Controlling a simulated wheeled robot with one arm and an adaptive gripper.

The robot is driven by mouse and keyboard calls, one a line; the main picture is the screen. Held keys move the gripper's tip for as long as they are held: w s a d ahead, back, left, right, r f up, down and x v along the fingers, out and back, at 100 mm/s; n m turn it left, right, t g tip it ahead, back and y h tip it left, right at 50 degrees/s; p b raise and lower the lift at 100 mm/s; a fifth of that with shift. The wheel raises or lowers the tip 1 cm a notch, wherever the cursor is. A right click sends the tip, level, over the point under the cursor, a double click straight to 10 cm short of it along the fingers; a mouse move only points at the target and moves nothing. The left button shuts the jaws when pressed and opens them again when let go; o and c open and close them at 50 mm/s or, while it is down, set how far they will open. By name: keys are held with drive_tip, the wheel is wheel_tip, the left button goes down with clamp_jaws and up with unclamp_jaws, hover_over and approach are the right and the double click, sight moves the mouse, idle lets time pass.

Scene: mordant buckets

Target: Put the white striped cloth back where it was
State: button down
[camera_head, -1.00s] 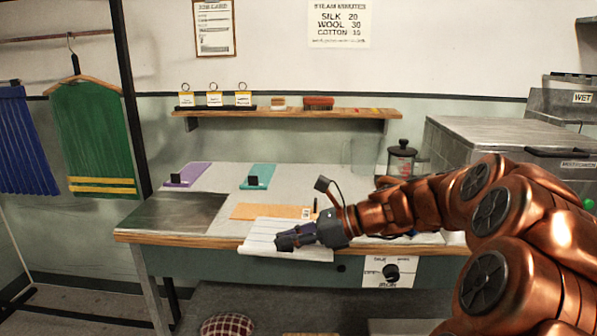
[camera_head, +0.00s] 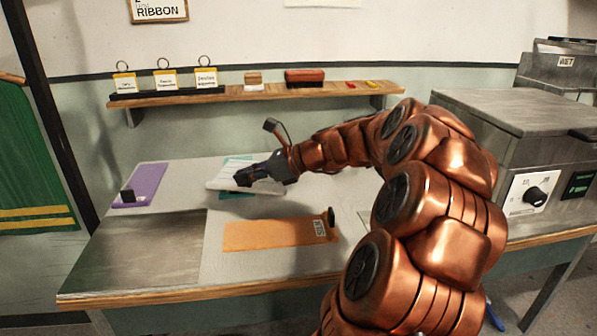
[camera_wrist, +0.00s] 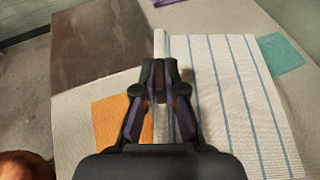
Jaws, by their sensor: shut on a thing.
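The white striped cloth (camera_head: 222,174) is pale with thin blue stripes, clearest in the wrist view (camera_wrist: 228,85). My gripper (camera_head: 246,179) is shut on one edge of it, and the rest spreads out from the fingers. In the head view the cloth overlaps the teal cloth (camera_head: 237,162), partly hiding it. The gripper also shows in the wrist view (camera_wrist: 160,70), with the cloth running to the right of the fingers. I cannot tell whether the cloth touches the table.
The table (camera_head: 255,285) also holds an orange cloth (camera_head: 270,232) in front and a purple cloth (camera_head: 145,184) at left with a small black block. A wall shelf (camera_head: 245,93) with cards and brushes runs behind. A metal cabinet (camera_head: 500,110) stands at right.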

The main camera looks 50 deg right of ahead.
drive_tip(key=w+d+r+m+t+h+p, duration=0.1)
drive_tip(key=d+m+h, duration=0.2)
drive_tip(key=d, duration=0.5)
drive_tip(key=w+d+r+m+t+h+p, duration=0.1)
drive_tip(key=w+d+r+m+h, duration=0.1)
drive_tip(key=d, duration=0.7)
drive_tip(key=f, duration=0.5)
drive_tip(key=shift+s+f, duration=0.2)
drive_tip(key=shift+s, duration=0.05)
drive_tip(key=shift+f, duration=2.45)
drive_tip(key=shift+f, duration=0.15)
drive_tip(key=c, duration=1.2)
unclamp_jaws()
drive_tip(key=shift+c, duration=0.2)
drive_tip(key=shift+s+r+h, duration=0.15)
drive_tip(key=shift+r+h, duration=0.05)
drive_tip(key=shift+h, duration=0.1)
drive_tip(key=v, duration=1.1)
drive_tip(key=shift+s+d+r, duration=0.15)
drive_tip(key=shift+s, duration=0.15)
